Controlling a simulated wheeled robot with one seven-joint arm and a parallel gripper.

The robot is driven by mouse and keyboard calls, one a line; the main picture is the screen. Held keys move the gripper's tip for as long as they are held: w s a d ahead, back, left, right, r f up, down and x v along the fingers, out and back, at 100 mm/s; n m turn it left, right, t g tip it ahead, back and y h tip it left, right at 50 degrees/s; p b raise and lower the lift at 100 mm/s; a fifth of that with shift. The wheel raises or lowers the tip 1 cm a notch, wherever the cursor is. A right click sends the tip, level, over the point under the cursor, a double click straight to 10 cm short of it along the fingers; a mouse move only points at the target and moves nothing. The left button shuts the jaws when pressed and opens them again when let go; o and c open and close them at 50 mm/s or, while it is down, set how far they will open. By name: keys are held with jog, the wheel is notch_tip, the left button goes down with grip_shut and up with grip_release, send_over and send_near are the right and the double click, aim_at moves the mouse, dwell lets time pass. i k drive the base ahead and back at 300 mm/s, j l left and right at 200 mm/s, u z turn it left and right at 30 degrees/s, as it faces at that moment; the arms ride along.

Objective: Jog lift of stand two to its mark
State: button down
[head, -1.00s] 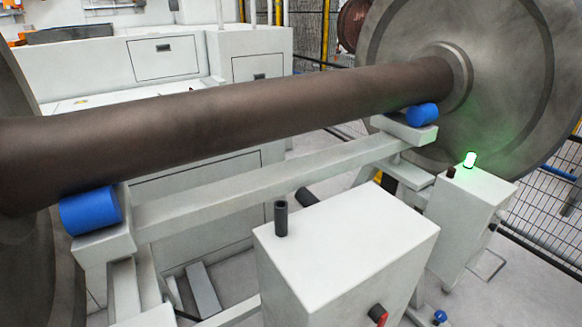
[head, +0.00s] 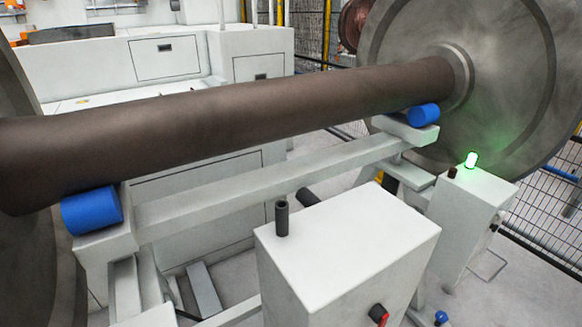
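A brown wheelset axle (head: 230,115) spans the head view, its left end lower in the picture. A pale stand beam (head: 260,182) runs below it, with a blue roller (head: 92,211) at the left and another blue roller (head: 423,114) at the right. Both rollers lie right under the axle; I cannot tell whether they touch it. A white cabinet (head: 350,240) in front has a dark upright tube (head: 282,218) on top and a red and black knob (head: 379,315) on its face. No mark or number identifies stand two. My gripper is not in view.
A large grey wheel (head: 510,70) is at the right and part of another wheel (head: 45,270) at the left edge. A smaller white box (head: 465,215) carries a lit green lamp (head: 471,160). White machine housing (head: 85,70) stands behind; mesh fence (head: 545,205) is at right.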

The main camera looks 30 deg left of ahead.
aim_at(501, 215)
jog(key=i+j+z, duration=0.1)
jog(key=i+z, duration=0.25)
jog(key=i+j+z, duration=0.35)
jog(key=i, duration=0.25)
jog(key=i+j+z, duration=0.35)
jog(key=i+l, duration=0.05)
jog(key=l, duration=0.05)
